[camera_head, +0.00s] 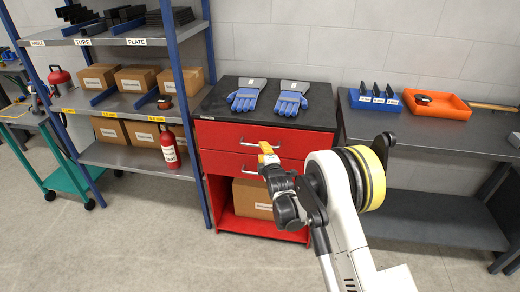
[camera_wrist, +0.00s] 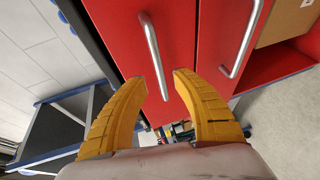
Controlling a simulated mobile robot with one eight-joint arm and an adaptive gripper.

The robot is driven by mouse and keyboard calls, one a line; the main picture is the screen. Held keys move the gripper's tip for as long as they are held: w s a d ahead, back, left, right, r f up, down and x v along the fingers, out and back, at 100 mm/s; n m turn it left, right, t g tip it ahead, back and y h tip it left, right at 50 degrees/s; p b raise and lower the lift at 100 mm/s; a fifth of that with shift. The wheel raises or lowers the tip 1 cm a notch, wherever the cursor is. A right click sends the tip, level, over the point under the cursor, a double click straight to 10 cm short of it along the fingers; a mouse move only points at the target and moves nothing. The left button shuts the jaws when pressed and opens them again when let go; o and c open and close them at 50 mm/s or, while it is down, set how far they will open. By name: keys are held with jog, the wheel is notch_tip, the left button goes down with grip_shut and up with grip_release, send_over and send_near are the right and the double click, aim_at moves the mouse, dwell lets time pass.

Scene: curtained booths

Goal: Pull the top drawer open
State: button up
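The red cabinet's top drawer (camera_head: 225,133) looks closed, its front in line with the drawer below. Its silver bar handle (camera_head: 250,144) is partly covered by my gripper (camera_head: 266,150) in the head view. In the wrist view the top drawer's handle (camera_wrist: 152,50) runs lengthwise, and its lower end shows between the two yellow fingertips of my gripper (camera_wrist: 164,80). The fingers are apart, with gaps to the bar on both sides. I cannot tell how deep the bar sits between them. The second drawer's handle (camera_wrist: 240,42) is to the right in the wrist view.
Blue-grey gloves (camera_head: 247,95) lie on the black cabinet top (camera_head: 222,107). A box (camera_head: 252,200) sits in the open lower compartment. A fire extinguisher (camera_head: 169,147) and shelving (camera_head: 125,100) stand left, a workbench (camera_head: 432,135) right. Floor in front is clear.

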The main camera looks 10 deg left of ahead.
jog(key=b+x, duration=0.1)
jog(key=x, duration=0.4)
jog(key=shift+w, duration=0.2)
grip_shut()
jog(key=shift+s, duration=0.1)
